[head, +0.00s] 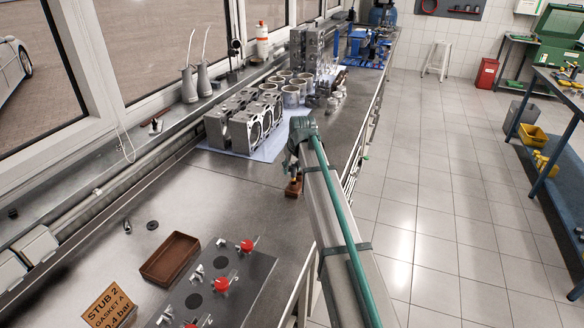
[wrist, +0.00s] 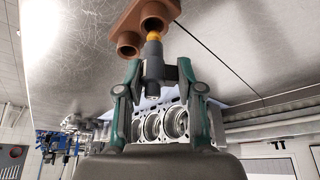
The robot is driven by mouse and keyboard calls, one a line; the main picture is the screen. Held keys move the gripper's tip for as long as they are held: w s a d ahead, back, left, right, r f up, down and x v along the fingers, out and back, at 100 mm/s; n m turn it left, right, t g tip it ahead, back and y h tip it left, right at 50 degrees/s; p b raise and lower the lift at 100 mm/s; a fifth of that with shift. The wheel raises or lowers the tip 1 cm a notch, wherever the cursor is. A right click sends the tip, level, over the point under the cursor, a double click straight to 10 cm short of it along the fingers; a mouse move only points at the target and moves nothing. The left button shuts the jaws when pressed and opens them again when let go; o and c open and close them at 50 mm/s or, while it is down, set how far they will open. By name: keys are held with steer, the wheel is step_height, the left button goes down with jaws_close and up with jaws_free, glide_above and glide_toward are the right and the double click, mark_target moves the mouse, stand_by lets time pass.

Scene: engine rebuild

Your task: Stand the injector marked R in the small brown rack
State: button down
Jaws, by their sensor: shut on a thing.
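The small brown rack (head: 293,188) stands on the steel bench below my gripper (head: 292,172). In the wrist view the rack (wrist: 133,24) shows two round raised sockets. My gripper (wrist: 154,82) is shut on a dark grey injector (wrist: 153,66) with an orange tip. The tip lines up with one socket and is at or very near its mouth; I cannot tell whether it is inside. The other socket looks empty. No R mark is readable on the injector. In the head view my arm and gripper mostly hide the injector.
A brown tray (head: 170,258), a dark ring (head: 152,225) and a plate with red knobs (head: 222,284) lie nearer on the bench. Engine blocks (head: 245,122) and cylinder liners (head: 290,97) stand beyond the rack. Bare steel lies left of the rack.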

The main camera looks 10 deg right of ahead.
steer(key=shift+f+b, duration=0.65)
steer(key=shift+f, duration=1.05)
stand_by(1.8)
steer(key=c, duration=0.7)
jaws_free()
steer(key=shift+o, duration=0.2)
steer(key=shift+r, duration=0.2)
steer(key=shift+r+p, duration=1.9)
steer(key=shift+r, duration=1.7)
